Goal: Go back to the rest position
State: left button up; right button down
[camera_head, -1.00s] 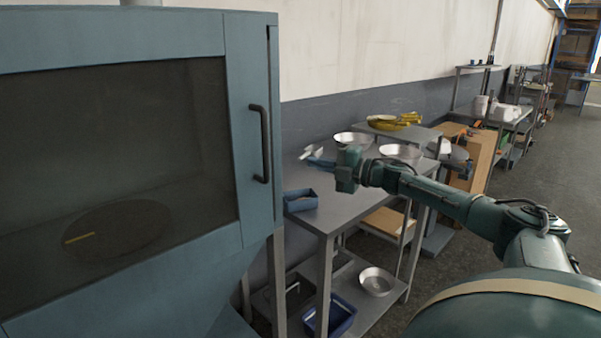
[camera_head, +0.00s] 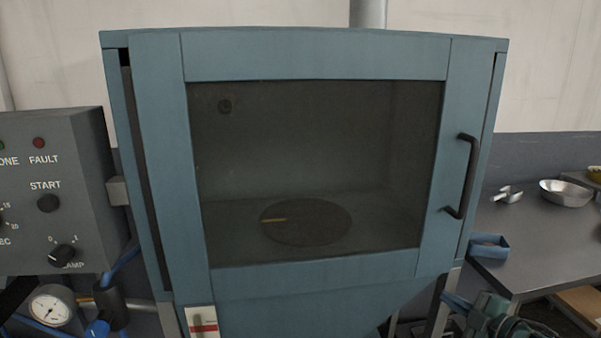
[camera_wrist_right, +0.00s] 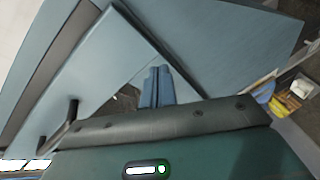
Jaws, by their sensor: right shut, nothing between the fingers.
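My right gripper (camera_head: 454,302) is at the lower right of the head view, in front of the blue-grey cabinet's lower right corner. In the right wrist view its two blue fingers (camera_wrist_right: 157,87) are together with nothing between them. Part of my right arm shows behind it at the bottom edge. My left gripper is in neither view. The cabinet (camera_head: 315,66) has its windowed door shut, and a dark round plate (camera_head: 305,222) shows inside through the glass.
A control box (camera_head: 52,190) with knobs stands left of the cabinet, above a pressure gauge (camera_head: 52,306). On the right, a metal table (camera_head: 535,230) holds a steel bowl (camera_head: 566,193), a small scoop (camera_head: 507,195) and a blue holder (camera_head: 489,247). The door handle (camera_head: 468,177) sticks out.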

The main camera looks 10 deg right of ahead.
jog(key=s+a+f+m+g, duration=0.1)
jog(key=s+a+f+m, duration=0.2)
jog(key=s+a+f, duration=0.4)
jog(key=s+a+f+m+g, duration=0.1)
jog(key=s+a+f+m, duration=0.2)
jog(key=a, duration=0.6)
jog(key=s+a+f+m+g+h+p, duration=0.1)
jog(key=s+a+f+m+g+h, duration=0.1)
jog(key=s+a+m, duration=0.5)
jog(key=s+a+g, duration=0.1)
jog(key=s+a, duration=0.4)
jog(key=s, duration=0.2)
jog(key=shift+a+f+m, duration=0.3)
jog(key=shift+a+f, duration=0.05)
jog(key=shift+a, duration=0.05)
